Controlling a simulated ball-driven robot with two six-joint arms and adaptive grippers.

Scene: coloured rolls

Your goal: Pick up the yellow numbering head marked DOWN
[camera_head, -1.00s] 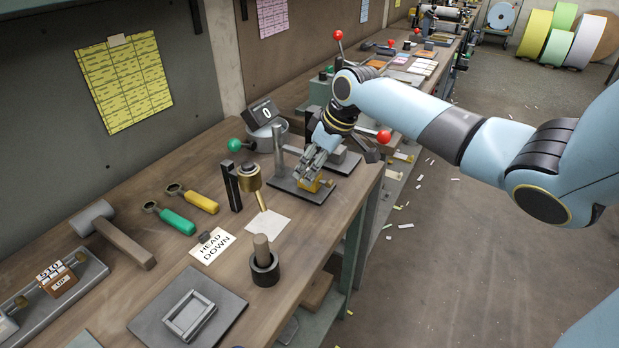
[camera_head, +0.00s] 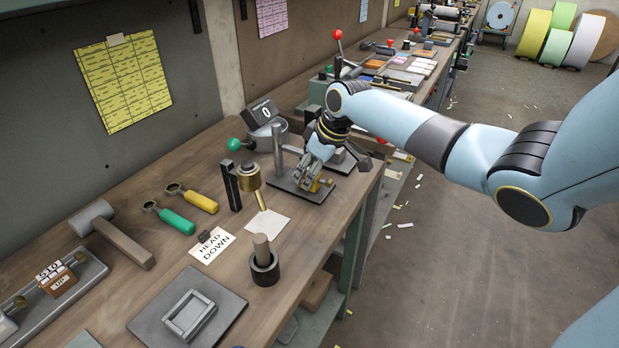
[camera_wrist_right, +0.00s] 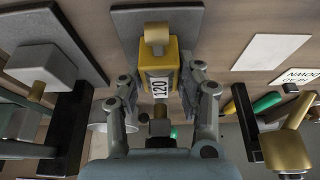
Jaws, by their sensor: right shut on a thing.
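The yellow numbering head (camera_wrist_right: 159,54) has a brass knob on its far end and a white strip reading 120. No DOWN mark is readable on it. It is at a dark flat plate (camera_wrist_right: 118,30) near the bench's right edge. My right gripper (camera_head: 313,183) is shut on the head, with one finger along each side in the wrist view (camera_wrist_right: 161,85). My left gripper is not in view.
A HEAD DOWN card (camera_head: 213,245) lies nearer. A brown block marked UP (camera_head: 57,281) sits in a tray at left.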

